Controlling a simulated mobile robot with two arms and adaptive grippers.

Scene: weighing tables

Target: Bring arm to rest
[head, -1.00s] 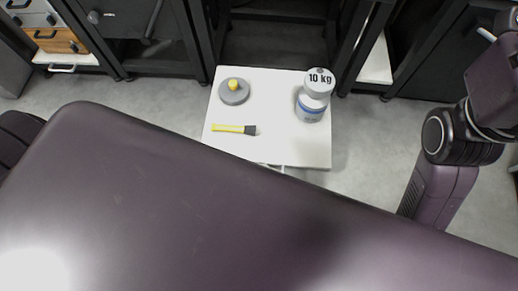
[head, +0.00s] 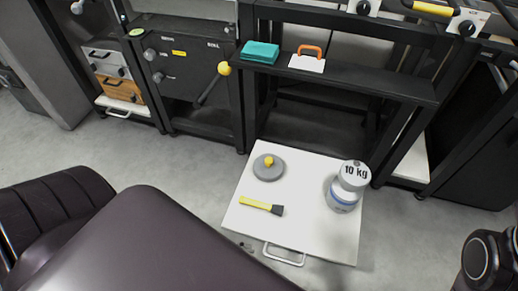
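Neither of my grippers shows in the head view. A dark part of my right arm (head: 488,262) is at the lower right edge, and its gripper is out of the picture. My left gripper is not seen either. Dark purple parts of my own body fill the lower left.
A white platform (head: 312,240) with a handle stands low on the floor ahead. On it are a 10 kg weight (head: 346,187), a grey disc with a yellow knob (head: 268,168) and a yellow-handled brush (head: 262,206). Black frames and cabinets stand behind. Grey floor is clear to the left.

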